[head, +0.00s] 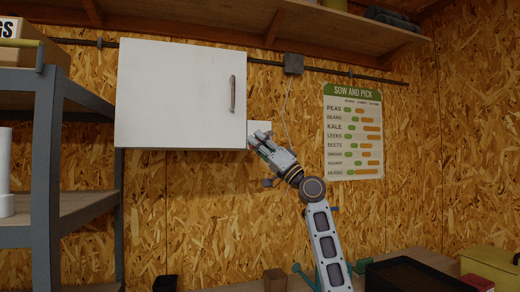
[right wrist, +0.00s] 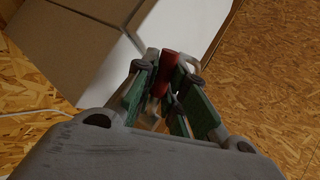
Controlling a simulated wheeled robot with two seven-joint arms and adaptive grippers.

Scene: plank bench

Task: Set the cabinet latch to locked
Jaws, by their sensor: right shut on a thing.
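The white cabinet (head: 180,95) hangs on the wall with its door closed and a vertical handle (head: 232,94) near the door's right edge. A small white plate (head: 261,127) shows beside the cabinet's lower right corner. My right gripper (head: 257,142) is at that corner. In the right wrist view, a red latch lever (right wrist: 169,62) stands between the fingertips of my right gripper (right wrist: 167,75), which is shut on it. The fingers hide the lever's lower part, and I cannot tell the latch's setting. My left gripper is not in view.
A grey shelf rack (head: 47,150) stands at the left. A wooden shelf (head: 240,33) runs above the cabinet. A bench below holds a black case (head: 415,275) and a yellow box (head: 490,264). A planting poster (head: 352,130) is on the wall at right.

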